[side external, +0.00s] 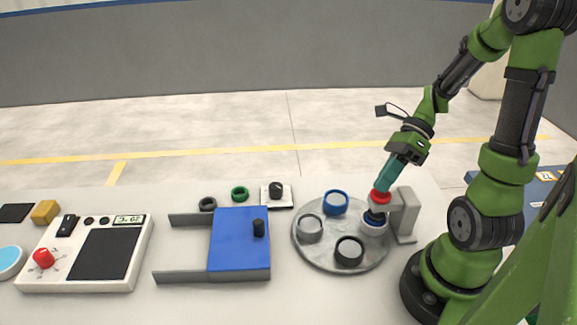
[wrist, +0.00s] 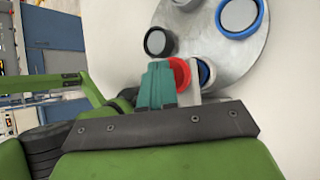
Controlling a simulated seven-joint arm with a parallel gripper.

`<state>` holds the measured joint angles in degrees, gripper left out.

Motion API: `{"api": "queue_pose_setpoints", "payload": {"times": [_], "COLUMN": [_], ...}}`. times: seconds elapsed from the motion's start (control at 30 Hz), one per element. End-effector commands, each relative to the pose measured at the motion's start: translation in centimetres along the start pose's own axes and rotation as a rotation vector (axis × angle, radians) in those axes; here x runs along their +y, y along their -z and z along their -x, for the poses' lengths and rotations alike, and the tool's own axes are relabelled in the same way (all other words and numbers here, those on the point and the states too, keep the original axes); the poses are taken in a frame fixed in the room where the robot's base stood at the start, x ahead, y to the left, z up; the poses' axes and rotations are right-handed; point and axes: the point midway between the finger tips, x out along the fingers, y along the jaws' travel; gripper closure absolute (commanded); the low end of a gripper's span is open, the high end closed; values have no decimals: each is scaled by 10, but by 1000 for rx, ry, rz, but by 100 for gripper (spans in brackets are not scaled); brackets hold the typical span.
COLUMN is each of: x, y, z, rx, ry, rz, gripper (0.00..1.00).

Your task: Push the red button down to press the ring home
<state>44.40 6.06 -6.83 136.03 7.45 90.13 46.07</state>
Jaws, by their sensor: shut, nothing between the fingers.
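The red button (side external: 380,196) sits on top of the grey press (side external: 405,215) at the right edge of the round turntable (side external: 325,262). My gripper (side external: 386,186) is shut and empty, its teal fingers pointing down at the button. The fingertips appear to touch the button top. In the wrist view the red button (wrist: 180,74) shows beside the teal fingers (wrist: 158,82), which partly cover it. Below the press's dark plunger (side external: 374,217), a white and blue ring holder (side external: 373,228) stands on the turntable. Whether a ring is fully seated there cannot be told.
The turntable also carries a blue ring (side external: 335,203), a grey one (side external: 310,229) and a black one (side external: 349,251). Left of it stand a blue sliding plate (side external: 238,240) with a black knob and a white control box (side external: 88,252). Loose black and green rings (side external: 239,194) lie behind.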

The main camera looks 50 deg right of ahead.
Motion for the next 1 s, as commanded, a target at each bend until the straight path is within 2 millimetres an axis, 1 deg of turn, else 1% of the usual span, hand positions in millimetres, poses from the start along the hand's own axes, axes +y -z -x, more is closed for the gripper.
{"api": "queue_pose_setpoints", "payload": {"times": [0.33, 0.77, 1.0], "x": [10, 12, 22], "y": [-10, -12, -22], "z": [14, 16, 31], "rx": [0, 0, 0], "ry": [2, 2, 4], "rz": [0, -1, 2], "gripper": [100, 100, 100]}}
